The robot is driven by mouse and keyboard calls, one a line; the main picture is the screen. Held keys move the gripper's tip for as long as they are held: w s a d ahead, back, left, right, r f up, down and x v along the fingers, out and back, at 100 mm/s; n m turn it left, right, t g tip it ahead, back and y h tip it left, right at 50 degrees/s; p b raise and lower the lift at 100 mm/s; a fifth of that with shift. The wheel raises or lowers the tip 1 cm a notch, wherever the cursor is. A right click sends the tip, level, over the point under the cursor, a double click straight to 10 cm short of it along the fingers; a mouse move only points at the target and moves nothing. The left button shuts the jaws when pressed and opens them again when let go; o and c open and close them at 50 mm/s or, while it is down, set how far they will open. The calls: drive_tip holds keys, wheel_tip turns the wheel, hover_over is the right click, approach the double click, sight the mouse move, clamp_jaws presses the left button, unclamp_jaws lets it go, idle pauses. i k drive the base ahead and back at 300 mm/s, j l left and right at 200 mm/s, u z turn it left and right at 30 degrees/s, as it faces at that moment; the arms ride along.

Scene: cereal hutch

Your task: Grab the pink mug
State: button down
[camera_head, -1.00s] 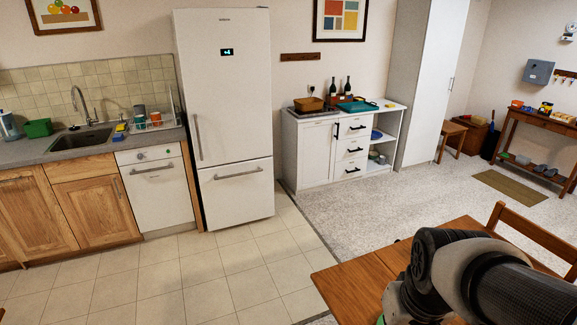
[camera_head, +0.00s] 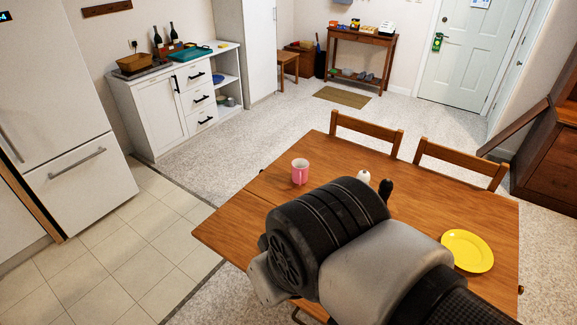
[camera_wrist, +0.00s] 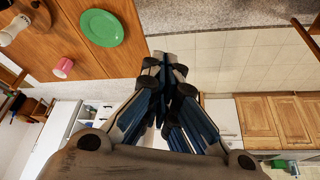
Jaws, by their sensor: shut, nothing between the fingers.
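The pink mug (camera_head: 300,171) stands upright on the wooden dining table (camera_head: 250,227), near its far left part, just beyond my arm in the head view. It also shows in the wrist view at the left (camera_wrist: 64,68), on the tabletop and apart from my fingers. My gripper (camera_wrist: 165,58) is in the wrist view with its fingers together and nothing between them. In the head view my arm covers the table's middle, and the fingertips are hidden.
A yellow plate (camera_head: 467,251) lies at the table's right. A green plate (camera_wrist: 102,28) shows in the wrist view. A white shaker (camera_head: 364,177) and a dark one (camera_head: 385,190) stand right of the mug. Two chairs (camera_head: 365,130) line the far side. Tiled floor (camera_head: 120,260) is clear at left.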

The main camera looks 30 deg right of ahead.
sight(301, 167)
drive_tip(key=i+j+u, duration=0.15)
drive_tip(key=i+j, duration=0.35)
drive_tip(key=i+j+u, duration=0.15)
drive_tip(key=i+j, duration=0.35)
drive_tip(key=i+j+u, duration=0.2)
drive_tip(key=i+j, duration=0.2)
drive_tip(key=i, duration=0.2)
drive_tip(key=i+z, duration=0.3)
drive_tip(key=i, duration=0.15)
drive_tip(key=i+z, duration=0.35)
drive_tip(key=i+j+z, duration=0.3)
drive_tip(key=i, duration=0.2)
drive_tip(key=i+j+z, duration=0.35)
drive_tip(key=i+l+z, duration=0.25)
drive_tip(key=z, duration=0.2)
drive_tip(key=i+l+z, duration=0.2)
drive_tip(key=i+z, duration=0.45)
drive_tip(key=z, duration=0.3)
drive_tip(key=i+z, duration=0.3)
drive_tip(key=z, duration=0.15)
drive_tip(key=i+j+z, duration=0.2)
drive_tip(key=z, duration=0.25)
drive_tip(key=i+z, duration=0.25)
drive_tip(key=i+j+z, duration=0.25)
drive_tip(key=i, duration=0.25)
